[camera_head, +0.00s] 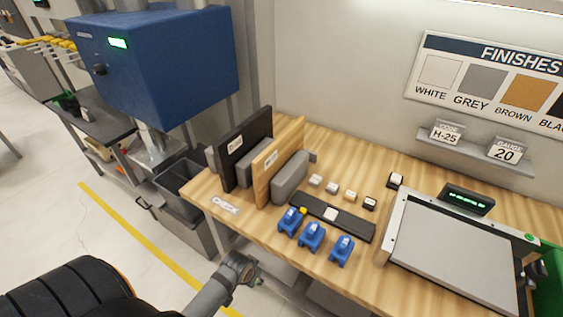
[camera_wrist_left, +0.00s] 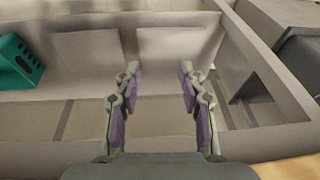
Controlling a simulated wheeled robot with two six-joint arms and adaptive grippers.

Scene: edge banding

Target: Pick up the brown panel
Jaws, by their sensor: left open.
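The brown panel (camera_head: 263,178) stands upright on edge near the left end of the wooden bench in the head view, with a small white label on its face. A black panel (camera_head: 238,142) stands to its left, with a grey block between them. Another grey block (camera_head: 290,177) stands at its right and hides part of it. My left gripper (camera_wrist_left: 158,75) is open and empty in the left wrist view, with nothing between its fingers. The brown panel cannot be made out in that view. My right gripper is in neither view.
The bench (camera_head: 225,208) holds several blue clamp-like pieces (camera_head: 312,237), a dark strip (camera_head: 352,224) and a grey-topped unit (camera_head: 455,255). A blue machine (camera_head: 165,65) and dark bins (camera_head: 185,182) stand left of it. A teal object (camera_wrist_left: 20,60) shows in the wrist view.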

